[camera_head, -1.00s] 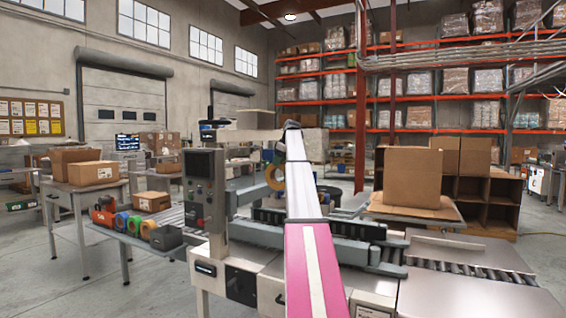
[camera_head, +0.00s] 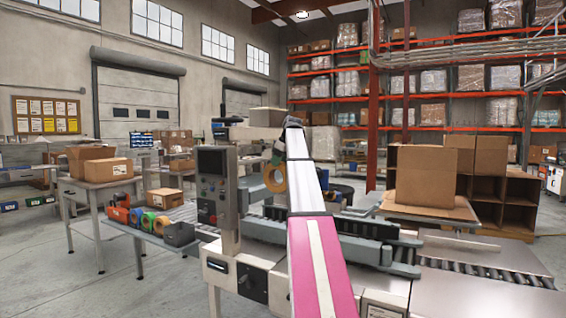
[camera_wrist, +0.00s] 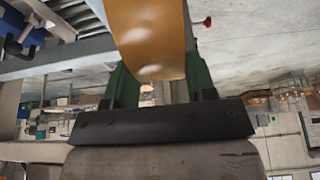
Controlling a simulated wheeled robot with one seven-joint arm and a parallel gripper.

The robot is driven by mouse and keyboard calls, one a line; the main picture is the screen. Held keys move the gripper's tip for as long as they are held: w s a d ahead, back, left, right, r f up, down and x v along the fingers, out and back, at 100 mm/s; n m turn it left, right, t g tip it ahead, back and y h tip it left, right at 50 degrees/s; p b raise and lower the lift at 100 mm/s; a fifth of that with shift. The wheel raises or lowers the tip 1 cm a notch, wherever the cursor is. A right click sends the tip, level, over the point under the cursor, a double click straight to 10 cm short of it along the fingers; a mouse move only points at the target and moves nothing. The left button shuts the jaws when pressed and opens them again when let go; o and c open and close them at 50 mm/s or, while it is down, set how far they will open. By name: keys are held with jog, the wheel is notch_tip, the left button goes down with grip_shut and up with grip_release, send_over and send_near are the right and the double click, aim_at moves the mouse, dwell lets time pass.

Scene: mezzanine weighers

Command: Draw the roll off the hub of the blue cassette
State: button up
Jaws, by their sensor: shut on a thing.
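An orange-tan roll (camera_head: 275,178) hangs at the far end of my arm, beside the weigher's control panel in the head view. In the wrist view the roll (camera_wrist: 150,40) fills the top centre, between the two green fingers of my gripper (camera_wrist: 160,80). My gripper is shut on the roll, which hides part of the fingers. A blue ring-shaped item (camera_head: 148,223) stands among coloured rolls on the side table; I cannot tell whether it is the blue cassette. A blue part (camera_wrist: 20,40) shows at the wrist view's upper left, also unclear. No hub is visible in the roll.
The grey control panel (camera_head: 215,185) stands just left of the roll. A roller conveyor (camera_head: 360,240) lies right of my arm. Cartons (camera_head: 425,175) stand on a bench at right. The side table (camera_head: 180,242) holds several rolls. Open floor lies at left.

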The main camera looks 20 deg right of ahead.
jog(key=s+a, duration=0.8)
jog(key=a, duration=0.2)
jog(key=shift+s+a, duration=0.15)
jog(key=shift+a, duration=0.2)
